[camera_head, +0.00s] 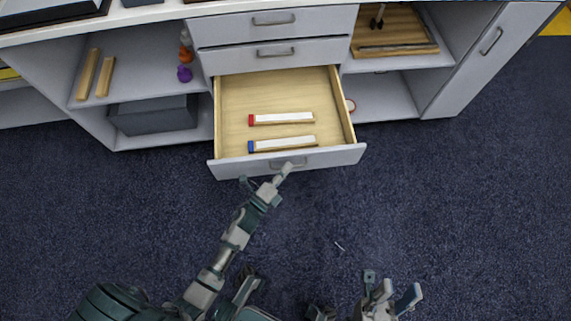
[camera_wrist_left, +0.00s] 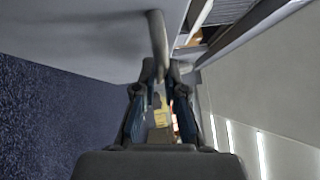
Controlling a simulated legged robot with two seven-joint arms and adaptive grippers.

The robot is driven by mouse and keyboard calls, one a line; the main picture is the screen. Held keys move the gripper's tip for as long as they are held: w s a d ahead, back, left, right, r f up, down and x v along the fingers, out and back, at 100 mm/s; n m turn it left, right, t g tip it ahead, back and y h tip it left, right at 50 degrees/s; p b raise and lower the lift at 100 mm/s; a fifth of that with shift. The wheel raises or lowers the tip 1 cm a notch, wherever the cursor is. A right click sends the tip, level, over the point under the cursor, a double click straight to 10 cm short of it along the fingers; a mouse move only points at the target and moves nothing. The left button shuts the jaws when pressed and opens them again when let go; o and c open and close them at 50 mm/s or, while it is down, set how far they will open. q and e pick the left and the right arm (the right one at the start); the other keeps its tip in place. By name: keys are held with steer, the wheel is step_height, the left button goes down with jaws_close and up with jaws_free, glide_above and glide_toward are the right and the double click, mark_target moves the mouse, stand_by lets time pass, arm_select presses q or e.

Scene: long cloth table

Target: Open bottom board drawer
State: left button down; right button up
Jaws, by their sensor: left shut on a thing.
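The bottom drawer (camera_head: 240,93) of the white cabinet is pulled out, showing its pale wooden inside. A red-ended board (camera_head: 285,118) and a blue-ended board (camera_head: 285,143) lie in it. My left gripper (camera_head: 282,175) is at the drawer's front panel (camera_head: 340,156), shut on its handle, which partly shows in the head view. In the left wrist view, my left gripper (camera_wrist_left: 160,72) has its fingers around the curved handle (camera_wrist_left: 157,32). My right gripper (camera_head: 392,300) is low in the head view, apart from the cabinet, with its fingers spread and empty.
Two closed drawers (camera_head: 300,54) sit above the open one. Open shelves on the left hold wooden pieces (camera_head: 90,75), a dark box (camera_head: 153,115) and a purple object (camera_head: 185,73). A wooden tray (camera_head: 415,35) is on the right shelf. The dark carpet right of the drawer is clear.

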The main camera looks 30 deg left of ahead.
arm_select(q)
steer(key=shift+f, duration=0.3)
steer(key=c, duration=1.2)
jaws_free()
steer(key=shift+a, duration=0.1)
steer(key=shift+c, duration=0.2)
steer(key=shift+r, duration=0.15)
steer(key=v, duration=1.2)
steer(key=shift+w, duration=0.1)
